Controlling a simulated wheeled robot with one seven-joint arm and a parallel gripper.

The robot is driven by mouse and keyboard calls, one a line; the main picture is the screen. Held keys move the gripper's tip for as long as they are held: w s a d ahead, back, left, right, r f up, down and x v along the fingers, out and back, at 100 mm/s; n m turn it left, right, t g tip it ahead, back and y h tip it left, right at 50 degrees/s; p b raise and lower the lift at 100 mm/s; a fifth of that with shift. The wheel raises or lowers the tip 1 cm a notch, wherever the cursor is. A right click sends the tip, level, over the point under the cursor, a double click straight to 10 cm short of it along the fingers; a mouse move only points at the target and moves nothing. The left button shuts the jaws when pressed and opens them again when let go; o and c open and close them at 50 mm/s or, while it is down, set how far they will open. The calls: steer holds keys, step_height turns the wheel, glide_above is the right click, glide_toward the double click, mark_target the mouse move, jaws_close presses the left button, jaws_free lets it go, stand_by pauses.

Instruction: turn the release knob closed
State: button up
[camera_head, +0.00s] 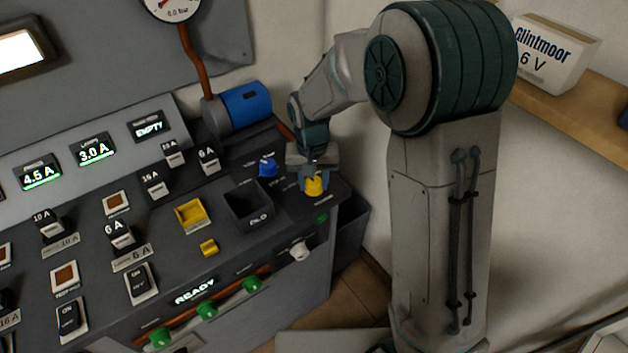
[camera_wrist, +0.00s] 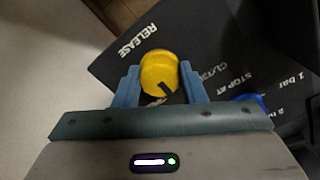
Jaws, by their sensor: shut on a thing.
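The yellow release knob (camera_head: 315,186) stands at the right end of the dark console top. In the wrist view the knob (camera_wrist: 159,73) is round with a dark pointer mark at its lower right edge, and the word RELEASE is printed beside it. My gripper (camera_head: 312,178) is above the knob with its fingers down on either side. In the wrist view the blue-grey fingers of my gripper (camera_wrist: 160,84) are closed on the knob's two sides. The lower part of the knob and some of the lettering near it are hidden by the gripper.
A blue knob (camera_head: 268,167) sits just left of my gripper. An empty dark bin (camera_head: 248,205), a yellow socket (camera_head: 191,212) and a blue cylinder (camera_head: 246,104) are nearby. A white knob (camera_head: 299,250) and green knobs (camera_head: 207,309) stick out from the console's front.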

mark_target(313, 182)
steer(key=n, duration=0.4)
steer(key=shift+r+n, duration=0.1)
steer(key=shift+n, duration=0.2)
steer(key=n, duration=0.4)
steer(key=shift+w, duration=0.1)
stand_by(0.4)
steer(key=o, duration=1)
steer(key=shift+d, duration=0.1)
step_height(313, 182, up, 14)
steer(key=shift+s, duration=0.2)
steer(key=s+d+f+m+t, duration=0.1)
steer(key=s+d+m+t, duration=0.1)
steer(key=s+d+m, duration=0.7)
steer(key=s+d, duration=0.5)
steer(key=s, duration=0.4)
steer(key=shift+s+f+t, duration=0.15)
steer(key=shift+s+t, duration=0.15)
steer(key=shift+t, duration=0.1)
